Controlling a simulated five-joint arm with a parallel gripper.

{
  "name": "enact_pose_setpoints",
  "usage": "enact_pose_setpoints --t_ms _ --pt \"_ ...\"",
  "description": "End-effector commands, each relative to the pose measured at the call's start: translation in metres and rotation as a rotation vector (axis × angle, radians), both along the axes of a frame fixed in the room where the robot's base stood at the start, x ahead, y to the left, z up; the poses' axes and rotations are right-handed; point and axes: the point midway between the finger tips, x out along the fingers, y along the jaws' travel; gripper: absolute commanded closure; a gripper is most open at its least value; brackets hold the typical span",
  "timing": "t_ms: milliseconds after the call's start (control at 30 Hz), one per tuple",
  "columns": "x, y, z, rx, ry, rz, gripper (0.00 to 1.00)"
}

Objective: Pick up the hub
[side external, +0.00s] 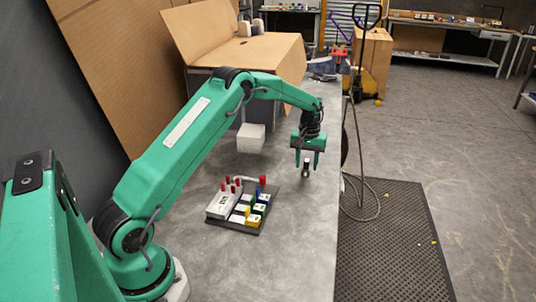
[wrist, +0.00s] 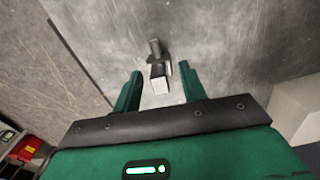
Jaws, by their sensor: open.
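The hub, as I take it, is a small part with a pale square block and a dark grey cylinder on a grey plate. In the wrist view the hub (wrist: 159,78) lies between and just beyond my fingertips. In the side view the hub (side external: 306,170) is a small dark and pale piece on the grey table near its right edge. My gripper (side external: 306,164) points down over it with the two green fingers apart. In the wrist view my gripper (wrist: 160,72) is open, with a gap visible on both sides of the hub. I cannot tell its exact height over the table.
A dark tray (side external: 263,225) with a white block and red, blue, green and yellow parts sits nearer my base. A large cardboard box (side external: 262,52) is behind. The near table (side external: 290,260) is clear.

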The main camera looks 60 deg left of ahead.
Motion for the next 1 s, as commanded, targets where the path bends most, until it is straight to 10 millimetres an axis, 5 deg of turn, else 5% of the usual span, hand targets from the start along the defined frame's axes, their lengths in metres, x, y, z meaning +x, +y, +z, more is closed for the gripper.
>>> enact_pose_setpoints --t_ms 167,400,1000 --pt "0.0 0.0 0.0 0.0 0.0 0.0 0.58" --pt "0.0 0.0 0.0 0.0 0.0 0.0 1.0" --pt "0.001 0.0 0.018 0.001 -0.003 0.0 1.0"
